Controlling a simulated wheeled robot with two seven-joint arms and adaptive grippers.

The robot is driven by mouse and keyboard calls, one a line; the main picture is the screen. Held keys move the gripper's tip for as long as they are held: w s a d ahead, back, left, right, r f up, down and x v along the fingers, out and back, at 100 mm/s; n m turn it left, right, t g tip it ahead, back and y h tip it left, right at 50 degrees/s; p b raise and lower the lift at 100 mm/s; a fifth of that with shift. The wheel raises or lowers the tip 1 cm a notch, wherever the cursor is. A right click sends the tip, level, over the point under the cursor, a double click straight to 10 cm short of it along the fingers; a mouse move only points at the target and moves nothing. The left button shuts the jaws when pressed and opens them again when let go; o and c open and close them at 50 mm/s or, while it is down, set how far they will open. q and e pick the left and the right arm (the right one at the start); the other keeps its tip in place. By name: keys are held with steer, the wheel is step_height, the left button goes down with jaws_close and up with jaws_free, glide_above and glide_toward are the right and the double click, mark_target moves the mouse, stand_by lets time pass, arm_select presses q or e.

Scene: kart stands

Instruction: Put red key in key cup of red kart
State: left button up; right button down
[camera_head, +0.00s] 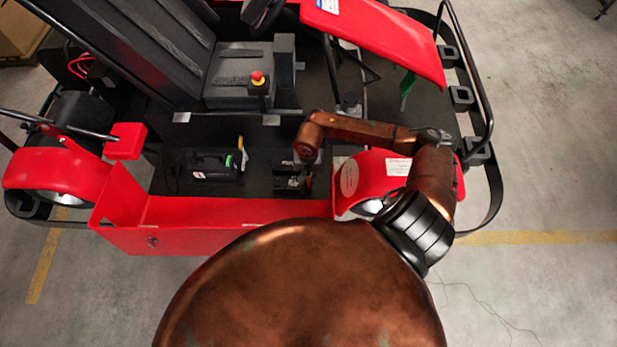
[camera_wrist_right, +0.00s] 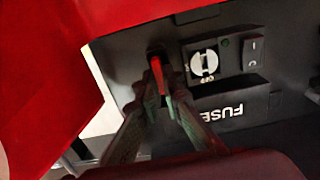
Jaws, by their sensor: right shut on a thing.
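The red kart (camera_head: 215,215) fills the upper left of the head view. In the right wrist view, my right gripper (camera_wrist_right: 162,98) is shut on the red key (camera_wrist_right: 157,76). The key's far end is at a dark round cup-like opening (camera_wrist_right: 154,54) in a black panel. I cannot tell how deep the key sits in it, or whether it only overlaps it. In the head view, my right gripper (camera_head: 298,180) is low over the kart's black side area, and the key cannot be made out. My left gripper is not in view.
Right of the opening, the black panel has a round silver switch (camera_wrist_right: 203,64), a rocker switch (camera_wrist_right: 252,48) and a FUSE label (camera_wrist_right: 238,110). Red bodywork (camera_wrist_right: 45,80) stands close on the left. A black box (camera_head: 213,166) lies in the kart. Floor to the right is clear.

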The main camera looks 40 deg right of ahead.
steer(key=shift+f, duration=0.15)
steer(key=c, duration=2.1)
jaws_free()
steer(key=shift+r, duration=0.2)
steer(key=shift+r+b, duration=1.6)
steer(key=shift+r, duration=4.4)
